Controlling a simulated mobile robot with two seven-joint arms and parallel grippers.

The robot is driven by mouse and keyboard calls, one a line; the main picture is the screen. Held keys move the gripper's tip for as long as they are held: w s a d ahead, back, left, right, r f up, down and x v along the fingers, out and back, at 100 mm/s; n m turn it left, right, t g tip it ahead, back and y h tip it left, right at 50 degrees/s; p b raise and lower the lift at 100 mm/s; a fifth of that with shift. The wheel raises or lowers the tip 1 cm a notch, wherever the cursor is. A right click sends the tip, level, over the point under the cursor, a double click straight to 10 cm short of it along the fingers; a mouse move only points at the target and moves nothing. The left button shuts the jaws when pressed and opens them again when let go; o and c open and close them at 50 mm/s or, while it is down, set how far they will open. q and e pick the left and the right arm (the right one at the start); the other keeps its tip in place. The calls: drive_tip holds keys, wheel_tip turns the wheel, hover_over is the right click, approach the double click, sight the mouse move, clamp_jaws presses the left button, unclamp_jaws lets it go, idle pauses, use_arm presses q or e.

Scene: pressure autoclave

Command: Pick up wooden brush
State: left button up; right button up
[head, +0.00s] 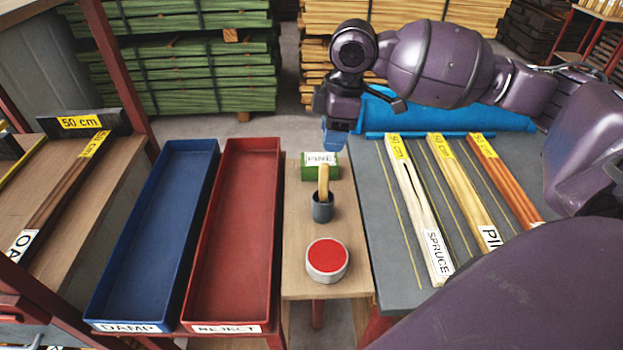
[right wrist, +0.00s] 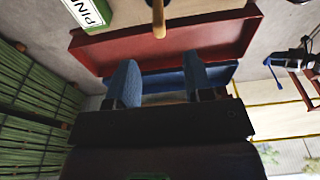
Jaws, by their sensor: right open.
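The wooden brush (head: 324,181) stands upright in a small dark grey cup (head: 322,208) on a narrow wooden table, with its light wooden handle up; its lower end is hidden in the cup. In the right wrist view the brush handle (right wrist: 158,20) shows at the top edge, beyond the fingertips and apart from them. My right gripper (head: 335,138) is above the far end of the narrow table, behind the brush. In the right wrist view its two blue fingers (right wrist: 160,77) are spread with nothing between them. My left gripper is not in view.
A green block labelled PINE (head: 320,170) stands just behind the cup. A round red-topped tin (head: 327,258) stands in front. Red (head: 273,230) and blue (head: 130,235) trays lie left. A grey table (head: 375,200) with labelled wood strips is right.

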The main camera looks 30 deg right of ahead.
sight(325, 164)
drive_tip(key=f, duration=0.3)
drive_tip(key=f+b, duration=0.1)
drive_tip(key=shift+a+f, duration=0.3)
drive_tip(key=shift+f, duration=0.1)
drive_tip(key=shift+w+f, duration=0.1)
drive_tip(key=shift+f, duration=0.35)
drive_tip(key=f, duration=0.1)
drive_tip(key=f+b, duration=0.1)
drive_tip(key=f, duration=0.2)
drive_tip(key=shift+w+a+f, duration=0.3)
drive_tip(key=shift+w+f, duration=0.05)
clamp_jaws()
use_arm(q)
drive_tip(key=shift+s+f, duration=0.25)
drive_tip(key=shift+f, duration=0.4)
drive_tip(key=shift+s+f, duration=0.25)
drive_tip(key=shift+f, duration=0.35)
